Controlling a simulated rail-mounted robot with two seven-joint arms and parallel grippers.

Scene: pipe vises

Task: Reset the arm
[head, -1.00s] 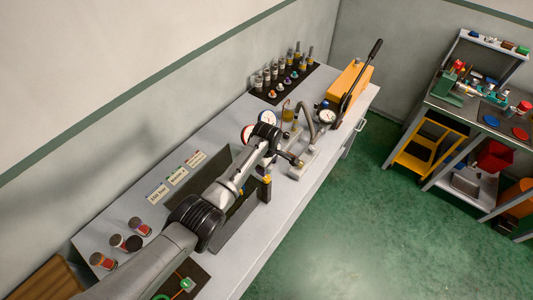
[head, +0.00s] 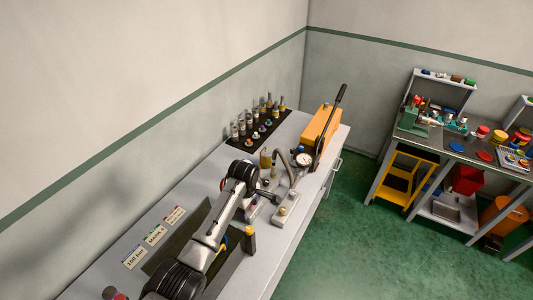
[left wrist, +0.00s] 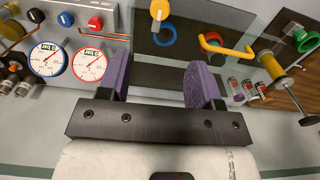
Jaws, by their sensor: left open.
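My left arm reaches over the grey bench (head: 265,262) from the lower left in the head view. Its far end is beside the gauge and hose area, and the fingers are too small there to make out. In the left wrist view my left gripper (left wrist: 158,84) shows two purple finger pads well apart. Nothing is between them, and it holds nothing. My right gripper is in neither view.
A gauge with a hose (head: 303,159), an orange pump (head: 320,127) and a rack of fittings (head: 252,128) stand beyond the arm. The left wrist view shows a blue-rimmed gauge (left wrist: 46,59), a red-rimmed gauge (left wrist: 89,65) and a yellow handle (left wrist: 226,48).

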